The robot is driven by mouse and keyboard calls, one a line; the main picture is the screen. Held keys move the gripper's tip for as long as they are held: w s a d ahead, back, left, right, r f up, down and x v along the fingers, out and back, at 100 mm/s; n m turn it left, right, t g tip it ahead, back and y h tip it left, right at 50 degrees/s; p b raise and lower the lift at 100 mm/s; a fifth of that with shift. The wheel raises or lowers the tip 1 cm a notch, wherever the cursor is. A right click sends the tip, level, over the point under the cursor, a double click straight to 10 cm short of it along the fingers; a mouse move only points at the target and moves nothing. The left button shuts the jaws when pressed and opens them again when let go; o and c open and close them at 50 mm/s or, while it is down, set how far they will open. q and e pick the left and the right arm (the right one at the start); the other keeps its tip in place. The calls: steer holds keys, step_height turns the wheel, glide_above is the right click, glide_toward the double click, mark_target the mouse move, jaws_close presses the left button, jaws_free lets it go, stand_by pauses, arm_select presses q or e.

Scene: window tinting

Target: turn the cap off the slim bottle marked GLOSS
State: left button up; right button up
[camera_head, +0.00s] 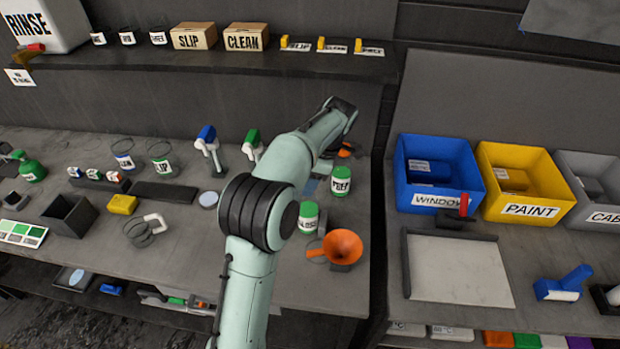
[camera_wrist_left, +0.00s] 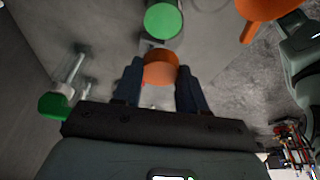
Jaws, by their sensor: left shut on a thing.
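A bottle with a green cap (camera_head: 308,209) stands right of my left arm in the head view. Its label, partly cut off by the arm, seems to read GLOSS. A second green-capped bottle (camera_head: 341,181) stands behind it. In the left wrist view my left gripper (camera_wrist_left: 160,84) is shut on a round orange cap (camera_wrist_left: 160,66), a finger on each side. The bottle under that cap and its label are hidden. A green cap (camera_wrist_left: 162,20) stands just beyond it. My arm covers the left fingertips in the head view. My right gripper is not in view.
An orange funnel (camera_head: 342,246) stands close by on the near side. Blue (camera_head: 440,170) and yellow (camera_head: 525,180) bins and a pale board (camera_head: 457,270) are on the right.

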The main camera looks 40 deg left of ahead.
arm_select(q)
steer(key=shift+s+f, duration=0.1)
steer(key=shift+s, duration=0.3)
steer(key=o, duration=1.2)
steer(key=shift+c, duration=0.2)
steer(key=shift+w, duration=0.1)
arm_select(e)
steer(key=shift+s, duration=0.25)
arm_select(q)
steer(key=m+b, duration=0.1)
steer(key=m, duration=0.1)
steer(key=m+t, duration=0.1)
steer(key=m, duration=0.2)
steer(key=m+t+b, duration=0.1)
steer(key=m, duration=0.2)
steer(key=shift+s+f+y+b, duration=0.1)
steer(key=shift+s+y+b, duration=0.15)
steer(key=shift+y+b, duration=0.05)
steer(key=m+t, duration=0.1)
steer(key=m, duration=0.2)
steer(key=shift+w, duration=0.15)
steer(key=m, duration=0.2)
steer(key=shift+w+m+t+b, duration=0.1)
steer(key=shift+m+t+b, duration=0.2)
steer(key=shift+m+t, duration=0.1)
steer(key=shift+r, duration=0.2)
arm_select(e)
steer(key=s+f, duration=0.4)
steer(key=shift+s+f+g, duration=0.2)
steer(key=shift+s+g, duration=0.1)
